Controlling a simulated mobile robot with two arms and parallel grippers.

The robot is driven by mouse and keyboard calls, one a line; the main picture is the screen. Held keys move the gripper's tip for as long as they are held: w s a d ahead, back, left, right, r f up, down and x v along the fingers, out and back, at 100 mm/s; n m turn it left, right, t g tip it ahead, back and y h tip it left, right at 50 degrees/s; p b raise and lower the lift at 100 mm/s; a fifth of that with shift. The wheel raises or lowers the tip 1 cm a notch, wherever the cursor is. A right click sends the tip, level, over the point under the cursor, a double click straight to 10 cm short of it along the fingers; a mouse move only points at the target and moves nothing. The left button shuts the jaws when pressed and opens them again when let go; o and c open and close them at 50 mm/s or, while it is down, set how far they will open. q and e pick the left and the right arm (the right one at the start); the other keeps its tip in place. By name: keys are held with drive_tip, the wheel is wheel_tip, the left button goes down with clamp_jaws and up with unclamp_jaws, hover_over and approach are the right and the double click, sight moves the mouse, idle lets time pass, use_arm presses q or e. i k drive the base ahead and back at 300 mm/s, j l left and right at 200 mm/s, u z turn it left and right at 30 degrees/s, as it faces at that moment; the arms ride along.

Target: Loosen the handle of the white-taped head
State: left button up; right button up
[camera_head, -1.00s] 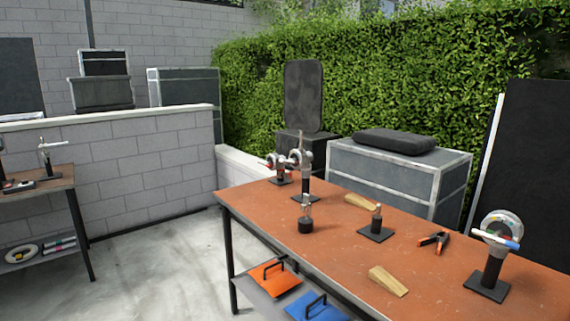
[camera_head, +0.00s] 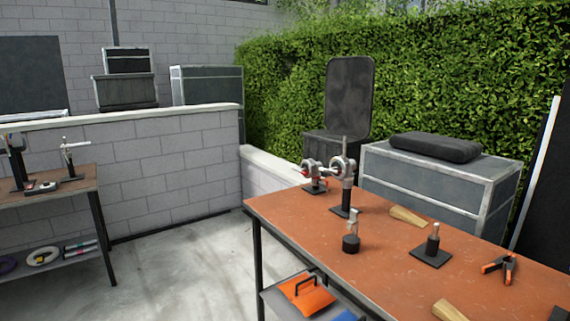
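Two grip heads stand at the far end of the orange-topped table (camera_head: 300,215). One grey head (camera_head: 342,167) sits on a tall black post. Behind it, a smaller head (camera_head: 313,173) with red parts sits on a low stand. On the left table (camera_head: 75,184), a head with a pale handle (camera_head: 73,146) stands on a thin black post, and another dark stand (camera_head: 17,168) is at the picture's left edge. I cannot tell at this distance which head has white tape. Neither of my grippers is in view.
Wooden wedges (camera_head: 408,216), a small black-based pin (camera_head: 432,247), a black cylinder (camera_head: 351,243) and an orange clamp (camera_head: 499,268) are on the orange table. A grey case (camera_head: 430,180) stands behind it. Concrete floor (camera_head: 180,275) lies open between the tables.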

sight(332, 170)
drive_tip(key=i+j+u, duration=0.35)
drive_tip(key=i, duration=0.35)
drive_tip(key=i+u, duration=0.35)
drive_tip(key=i, duration=0.35)
drive_tip(key=i+z, duration=0.4)
drive_tip(key=i+j+z, duration=0.25)
drive_tip(key=i+z, duration=0.2)
